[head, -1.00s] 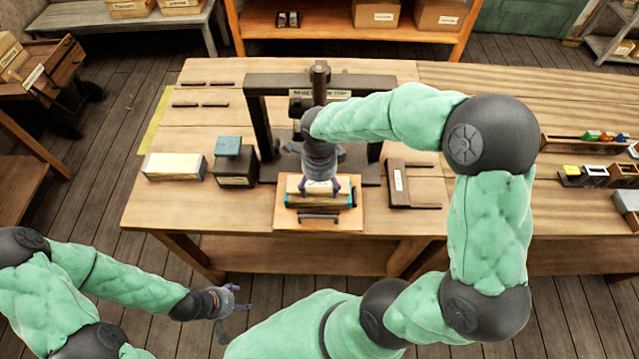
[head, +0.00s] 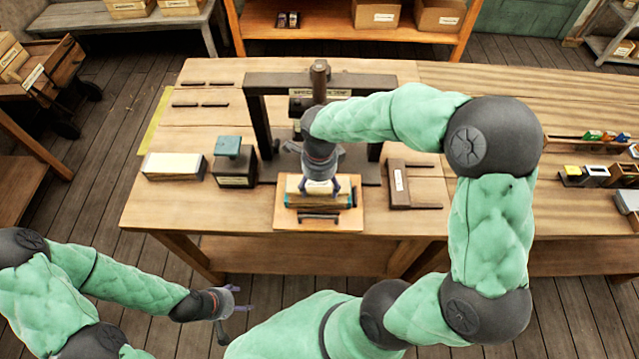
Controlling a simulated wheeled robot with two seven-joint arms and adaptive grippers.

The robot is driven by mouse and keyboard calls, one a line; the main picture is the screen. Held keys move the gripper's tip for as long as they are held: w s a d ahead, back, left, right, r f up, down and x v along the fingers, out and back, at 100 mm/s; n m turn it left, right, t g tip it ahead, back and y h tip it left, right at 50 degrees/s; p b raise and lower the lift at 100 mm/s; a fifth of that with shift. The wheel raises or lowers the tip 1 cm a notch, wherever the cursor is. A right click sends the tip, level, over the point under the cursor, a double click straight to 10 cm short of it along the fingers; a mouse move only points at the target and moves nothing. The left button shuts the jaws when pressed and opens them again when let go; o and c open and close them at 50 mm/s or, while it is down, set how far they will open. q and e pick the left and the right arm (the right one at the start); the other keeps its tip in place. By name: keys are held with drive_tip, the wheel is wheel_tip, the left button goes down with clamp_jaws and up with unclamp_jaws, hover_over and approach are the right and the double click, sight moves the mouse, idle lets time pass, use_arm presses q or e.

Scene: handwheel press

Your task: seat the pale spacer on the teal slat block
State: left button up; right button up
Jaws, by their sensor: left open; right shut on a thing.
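The pale spacer (head: 340,184) is a cream bar lying over the slat block (head: 291,200), which shows teal at its ends. I cannot tell from this angle whether the spacer touches the block all along. My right gripper (head: 320,188) points down from above and is shut on the spacer, covering part of it. The block sits on a light wooden board (head: 350,224) in front of the press (head: 264,125). My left gripper (head: 232,302) is open and empty, low and left, in front of the table's front edge.
A dark block with a teal top (head: 231,147) and a pale block on a dark base (head: 173,166) stand left of the press. A dark wooden piece (head: 398,185) lies right of the board. Small coloured parts (head: 593,136) stand at the far right.

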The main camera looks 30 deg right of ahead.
drive_tip(key=shift+f+b, duration=1)
drive_tip(key=shift+f, duration=0.05)
idle(0.6)
drive_tip(key=o, duration=1.2)
wheel_tip(320, 180, up, 12)
